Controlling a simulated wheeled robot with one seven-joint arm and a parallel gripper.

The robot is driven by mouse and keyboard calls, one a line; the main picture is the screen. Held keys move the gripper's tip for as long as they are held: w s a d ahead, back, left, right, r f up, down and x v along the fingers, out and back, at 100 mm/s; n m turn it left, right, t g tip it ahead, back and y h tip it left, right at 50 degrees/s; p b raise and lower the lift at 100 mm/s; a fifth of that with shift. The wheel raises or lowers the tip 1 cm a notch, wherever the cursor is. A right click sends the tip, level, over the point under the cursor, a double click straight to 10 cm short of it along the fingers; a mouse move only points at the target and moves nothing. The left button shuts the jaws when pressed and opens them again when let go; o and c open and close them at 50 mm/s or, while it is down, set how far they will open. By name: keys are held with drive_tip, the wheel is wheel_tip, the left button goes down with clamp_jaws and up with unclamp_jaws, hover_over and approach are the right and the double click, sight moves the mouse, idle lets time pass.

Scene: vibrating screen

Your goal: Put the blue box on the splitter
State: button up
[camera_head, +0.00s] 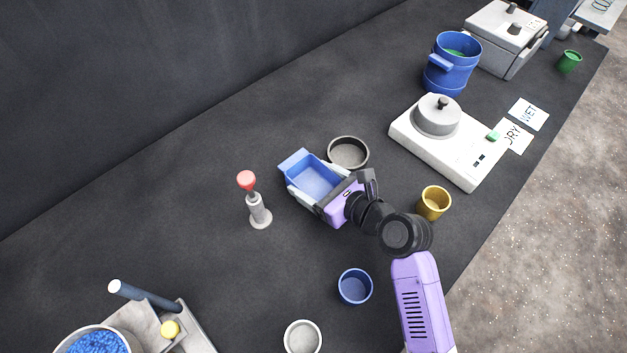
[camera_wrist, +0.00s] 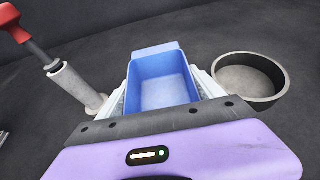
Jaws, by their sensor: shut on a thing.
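The blue box (camera_head: 312,176) is an open rectangular tray with a raised lip at its far end. It also shows in the wrist view (camera_wrist: 163,88), upright and empty inside. My gripper (camera_head: 314,190) is shut on it, with one pale finger along each side. The box is over the middle of the dark table; I cannot tell if it touches the surface. I cannot tell for sure which object is the splitter.
A red-topped stand (camera_head: 258,208) is left of the box and a grey round pan (camera_head: 348,153) close to its right. A yellow cup (camera_head: 434,203), blue cup (camera_head: 355,287) and white scale (camera_head: 455,160) stand nearby. A blue bucket (camera_head: 451,72) is farther back. Bare table lies left.

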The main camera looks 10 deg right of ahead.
drive_tip(key=shift+f, duration=0.4)
drive_tip(key=o, duration=1.3)
drive_tip(key=shift+o, duration=0.2)
drive_tip(key=shift+r, duration=0.1)
